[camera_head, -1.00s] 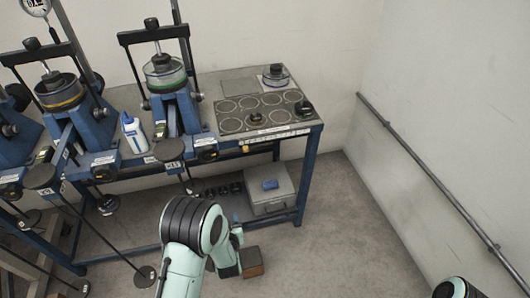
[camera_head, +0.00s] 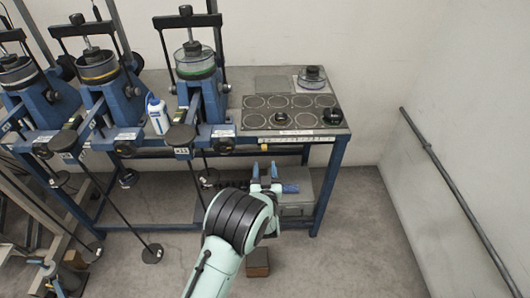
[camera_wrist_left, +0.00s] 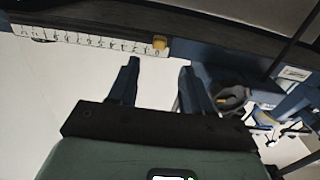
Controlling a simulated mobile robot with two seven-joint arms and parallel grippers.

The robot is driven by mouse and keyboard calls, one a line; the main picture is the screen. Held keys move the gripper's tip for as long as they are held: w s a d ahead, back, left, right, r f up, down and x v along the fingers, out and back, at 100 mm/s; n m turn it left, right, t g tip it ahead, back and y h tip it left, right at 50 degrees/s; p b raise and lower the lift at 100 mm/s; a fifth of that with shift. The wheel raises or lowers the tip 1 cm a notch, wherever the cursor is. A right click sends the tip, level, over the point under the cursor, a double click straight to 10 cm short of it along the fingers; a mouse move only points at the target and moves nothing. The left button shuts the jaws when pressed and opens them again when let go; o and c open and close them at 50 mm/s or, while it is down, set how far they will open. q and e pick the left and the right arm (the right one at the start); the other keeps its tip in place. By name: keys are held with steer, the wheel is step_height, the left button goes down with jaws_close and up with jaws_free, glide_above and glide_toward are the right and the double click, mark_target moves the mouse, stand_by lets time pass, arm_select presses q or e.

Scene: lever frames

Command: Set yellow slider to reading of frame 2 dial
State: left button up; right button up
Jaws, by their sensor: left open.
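The yellow slider (camera_head: 264,148) is a small block on the table's front rail. In the left wrist view the yellow slider (camera_wrist_left: 160,43) is at the right end of a white numbered scale (camera_wrist_left: 85,40). My left gripper (camera_head: 264,171) is open and empty, just below and in front of the slider. In the left wrist view its two fingers (camera_wrist_left: 157,72) point at the rail, the slider beyond the gap and apart from them. Several blue lever frames (camera_head: 205,100) stand along the table. No dial face is readable now. My right gripper is out of view.
A panel of round recesses (camera_head: 290,112) holds dark weights. A white-and-blue bottle (camera_head: 158,115) stands between two frames. Long levers with hanging weights (camera_head: 152,253) reach out in front at left. A grey box (camera_head: 297,205) sits below the table. The floor at right is clear.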

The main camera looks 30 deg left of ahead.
mark_target(265, 149)
arm_select(q)
steer(key=x, duration=0.8)
steer(key=shift+w+d, duration=0.1)
jaws_close()
